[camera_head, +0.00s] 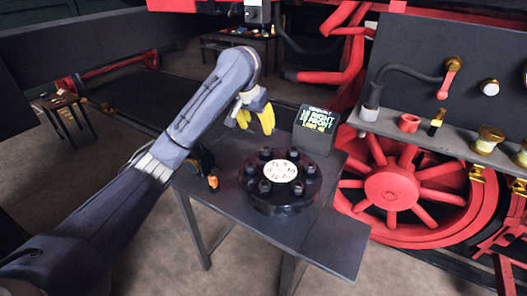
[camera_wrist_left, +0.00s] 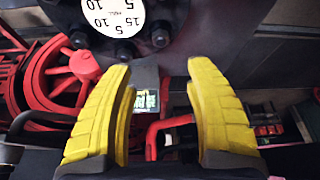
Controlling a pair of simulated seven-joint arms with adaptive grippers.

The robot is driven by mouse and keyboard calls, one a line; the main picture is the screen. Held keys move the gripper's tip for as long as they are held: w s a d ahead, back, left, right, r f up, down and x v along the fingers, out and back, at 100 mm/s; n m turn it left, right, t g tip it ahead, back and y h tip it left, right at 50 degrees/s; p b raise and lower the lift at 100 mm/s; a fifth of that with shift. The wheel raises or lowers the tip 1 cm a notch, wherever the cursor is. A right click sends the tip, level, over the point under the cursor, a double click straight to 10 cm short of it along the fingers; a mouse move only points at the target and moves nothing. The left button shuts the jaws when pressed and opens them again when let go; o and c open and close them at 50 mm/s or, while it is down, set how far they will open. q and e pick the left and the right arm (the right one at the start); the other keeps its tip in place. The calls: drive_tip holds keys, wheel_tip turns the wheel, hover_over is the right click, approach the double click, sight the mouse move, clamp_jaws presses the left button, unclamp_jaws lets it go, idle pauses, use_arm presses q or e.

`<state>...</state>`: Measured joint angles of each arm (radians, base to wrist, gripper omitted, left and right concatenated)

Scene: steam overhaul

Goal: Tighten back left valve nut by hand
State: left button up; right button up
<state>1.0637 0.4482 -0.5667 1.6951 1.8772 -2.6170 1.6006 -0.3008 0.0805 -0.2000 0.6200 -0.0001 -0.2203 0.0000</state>
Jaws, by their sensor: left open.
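The valve (camera_head: 280,205) is a round black body on a small dark table. Several dark nuts ring its white numbered dial (camera_head: 282,171). The back left nut (camera_head: 265,153) is on the far left of the ring and looks seated upright. My left gripper (camera_head: 254,122) has yellow fingers, spread open and empty, above and behind that nut, apart from it. In the left wrist view the dial (camera_wrist_left: 113,14) and some nuts show at the top, beyond the open fingers (camera_wrist_left: 160,72); which nut is which is unclear there. My right gripper is not in view.
A dark display box (camera_head: 318,128) with green text stands at the table's back right. An orange-tipped tool (camera_head: 212,182) is at the table's left edge. A red locomotive wheel (camera_head: 390,187) and a grey shelf (camera_head: 440,140) with fittings are to the right. The table's front (camera_head: 325,237) is clear.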

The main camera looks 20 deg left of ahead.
sight(264, 152)
use_arm(q)
drive_tip(key=x, duration=1.6)
drive_tip(key=shift+f, duration=0.25)
drive_tip(key=shift+c, duration=0.3)
drive_tip(key=shift+s, duration=0.1)
drive_tip(key=c, duration=1.1)
clamp_jaws()
drive_tip(key=shift+f, duration=0.1)
